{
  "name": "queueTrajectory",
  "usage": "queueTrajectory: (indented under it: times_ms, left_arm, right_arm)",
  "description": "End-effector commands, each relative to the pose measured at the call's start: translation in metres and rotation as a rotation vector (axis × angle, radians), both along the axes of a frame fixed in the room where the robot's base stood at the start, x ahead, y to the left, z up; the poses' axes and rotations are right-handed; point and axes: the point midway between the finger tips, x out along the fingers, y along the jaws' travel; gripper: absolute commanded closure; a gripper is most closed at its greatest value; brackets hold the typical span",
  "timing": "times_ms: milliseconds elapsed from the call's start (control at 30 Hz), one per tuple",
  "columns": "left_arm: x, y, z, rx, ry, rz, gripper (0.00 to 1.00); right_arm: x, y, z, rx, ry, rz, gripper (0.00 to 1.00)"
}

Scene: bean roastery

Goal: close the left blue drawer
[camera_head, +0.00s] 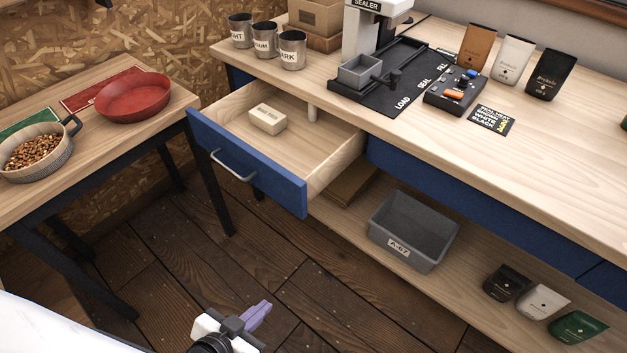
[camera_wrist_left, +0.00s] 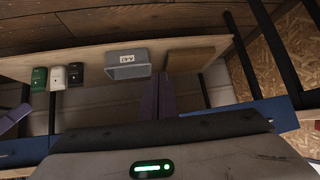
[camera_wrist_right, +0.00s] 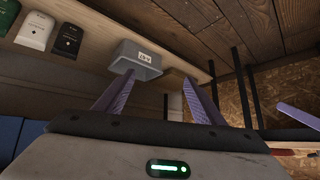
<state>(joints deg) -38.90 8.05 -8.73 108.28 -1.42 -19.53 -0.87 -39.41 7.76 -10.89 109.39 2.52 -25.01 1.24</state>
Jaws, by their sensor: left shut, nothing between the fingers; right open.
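The left blue drawer (camera_head: 243,166) is pulled well out from the workbench. Its blue front carries a silver bar handle (camera_head: 232,168), and its wooden inside holds a small cream box (camera_head: 267,119). My left gripper (camera_head: 258,313) is low in the head view, in front of and below the drawer front and apart from it. Its purple fingers (camera_wrist_left: 158,100) are together and empty in the left wrist view. My right gripper (camera_wrist_right: 155,98) has its purple fingers spread and empty in the right wrist view. It does not show in the head view.
A side table at left holds a red bowl (camera_head: 133,97) and a pan of beans (camera_head: 34,152). The workbench top carries a sealer (camera_head: 366,28), cups and pouches. A grey bin (camera_head: 413,231) sits on the lower shelf. Wooden floor (camera_head: 195,265) before the drawer is clear.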

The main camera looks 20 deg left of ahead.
Motion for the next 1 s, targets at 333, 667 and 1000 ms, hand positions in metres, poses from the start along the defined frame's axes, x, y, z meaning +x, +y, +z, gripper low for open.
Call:
queueTrajectory:
  times_ms: [333, 667, 1000]
  left_arm:
    - [0.098, 0.128, 0.071, 0.873, -0.719, -0.396, 1.0]
    - [0.099, 0.133, 0.088, 1.23, -0.964, -0.7, 1.0]
    - [0.152, 0.11, 0.091, 1.232, -0.97, -0.702, 1.0]
  right_arm:
    - [0.006, 0.009, -0.042, 0.001, -0.011, 0.02, 0.0]
    - [0.009, 0.016, -0.046, 0.007, -0.02, 0.03, 0.0]
    - [0.009, 0.014, -0.042, 0.007, -0.02, 0.025, 0.0]
